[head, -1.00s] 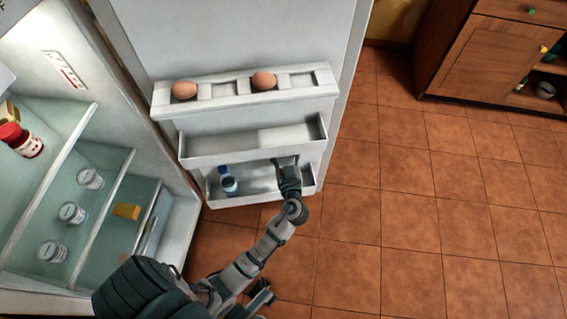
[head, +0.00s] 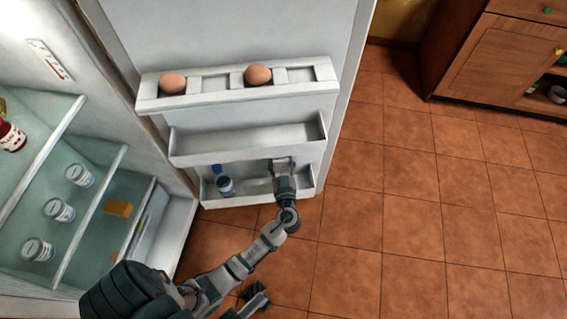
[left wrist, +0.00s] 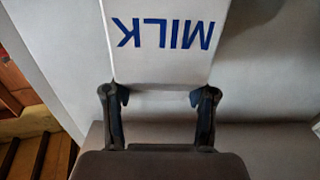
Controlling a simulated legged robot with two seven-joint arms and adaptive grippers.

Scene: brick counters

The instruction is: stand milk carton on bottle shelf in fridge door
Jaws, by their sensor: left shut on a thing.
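The white milk carton (left wrist: 165,40), with blue MILK lettering upside down in the picture, is between the fingers of my left gripper in the left wrist view (left wrist: 158,108). In the head view my left gripper (head: 283,170) is at the right part of the lowest door shelf (head: 235,203), which I take as the bottle shelf. The gripper and arm largely hide the carton there, so I cannot tell whether it touches the shelf floor. The fridge door (head: 230,35) stands open. A dark part at the lower edge (head: 256,300) may be my right gripper; its jaws are unclear.
A small blue-and-white container (head: 225,187) stands at the left of the lowest shelf. The middle door shelf (head: 245,150) is empty. Eggs (head: 173,83) sit in the rack above. Several jars (head: 58,211) are inside the fridge on the left.

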